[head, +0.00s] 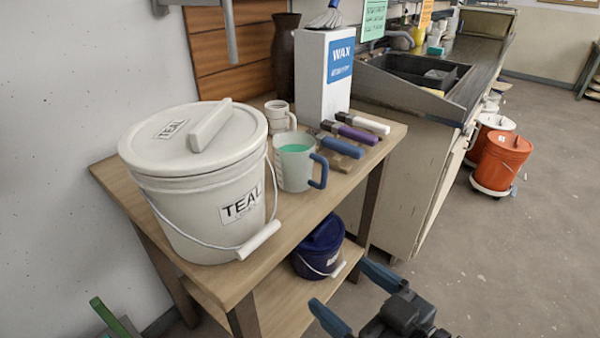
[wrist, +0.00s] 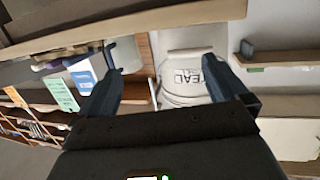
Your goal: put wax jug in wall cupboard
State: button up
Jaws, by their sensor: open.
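A jug (head: 295,167) with teal-green contents and a blue handle stands on the wooden table, right of the large bucket. I see no wax label on it. A tall white box (head: 322,72) labelled WAX stands behind it with a brush on top. The box also shows in the wrist view (wrist: 84,78). My gripper (head: 340,283) is open and empty, low in front of the table, apart from the jug. It also shows in the wrist view (wrist: 174,50). I cannot make out a wall cupboard in either view.
A lidded TEAL bucket (head: 198,185) fills the table's left end. A small mug (head: 280,115) and several coloured-handled tools (head: 350,135) stand or lie near the jug. A dark blue bucket (head: 320,247) sits on the lower shelf.

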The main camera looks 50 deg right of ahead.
jog(key=w+d+r+m+h+b, duration=0.1)
jog(key=w+d+r+h, duration=0.1)
jog(key=w+d, duration=0.55)
jog(key=m+h+b, duration=0.1)
jog(key=h, duration=0.1)
send_near(304, 153)
jog(key=w, duration=0.1)
jog(key=w+d+f, duration=0.1)
jog(key=shift+w+d+f+t, duration=0.1)
jog(key=shift+w+f+t, duration=0.1)
jog(key=shift+w+t, duration=0.2)
jog(key=x, duration=0.4)
jog(key=p+x, duration=0.1)
jog(key=x, duration=0.2)
jog(key=shift+r, duration=0.4)
jog(key=shift+w+d+f, duration=0.1)
jog(key=shift+w+d, duration=0.1)
jog(key=shift+w, duration=0.1)
jog(key=c, duration=1.7)
jog(key=shift+r, duration=0.35)
